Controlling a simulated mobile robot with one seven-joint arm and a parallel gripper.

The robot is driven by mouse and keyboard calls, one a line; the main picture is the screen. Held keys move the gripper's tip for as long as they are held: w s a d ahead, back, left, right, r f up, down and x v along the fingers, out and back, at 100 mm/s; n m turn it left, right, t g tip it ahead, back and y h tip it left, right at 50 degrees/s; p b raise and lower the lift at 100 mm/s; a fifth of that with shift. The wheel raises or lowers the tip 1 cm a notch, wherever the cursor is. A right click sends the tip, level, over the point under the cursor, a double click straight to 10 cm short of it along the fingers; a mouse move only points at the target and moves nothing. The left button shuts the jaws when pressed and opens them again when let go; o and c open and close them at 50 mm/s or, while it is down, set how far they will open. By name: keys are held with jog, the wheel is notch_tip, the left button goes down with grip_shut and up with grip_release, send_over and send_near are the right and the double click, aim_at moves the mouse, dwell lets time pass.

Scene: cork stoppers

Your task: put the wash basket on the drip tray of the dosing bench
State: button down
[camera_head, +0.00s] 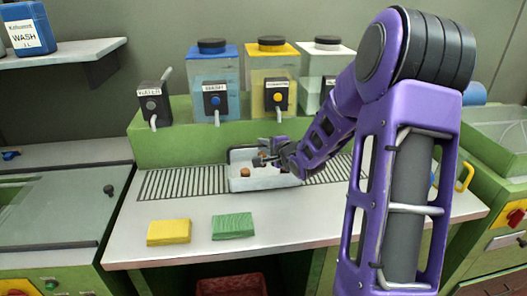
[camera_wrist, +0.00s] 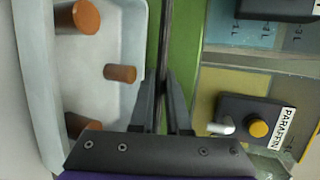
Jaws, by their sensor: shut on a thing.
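The wash basket, a white open box (camera_head: 262,184), is at the middle of the bench with brown cork stoppers in it. In the wrist view the basket (camera_wrist: 50,120) fills the left side, with several corks visible. My gripper (camera_head: 272,152) is at its back side, shut on what looks like its back rim. In the wrist view the fingers (camera_wrist: 163,95) are closed around a thin dark edge beside the basket. The drip tray (camera_head: 180,183) is the slotted strip along the bench; the basket is over its middle. I cannot tell whether it touches the slots.
Blue, yellow and white dispensers (camera_head: 271,72) with taps stand on the green ledge behind. A separate tap box (camera_head: 152,103) stands at left. A yellow sponge (camera_head: 169,232) and a green sponge (camera_head: 233,225) lie in front. A wash jug (camera_head: 28,28) sits on the left shelf.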

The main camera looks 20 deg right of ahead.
jog(key=shift+f, duration=0.4)
jog(key=shift+f, duration=0.15)
jog(key=c, duration=0.9)
grip_release()
jog(key=shift+s+r, duration=0.25)
jog(key=shift+r, duration=0.1)
jog(key=p+v, duration=0.2)
jog(key=v, duration=0.9)
jog(key=shift+s+p, duration=0.25)
jog(key=shift+p, duration=0.1)
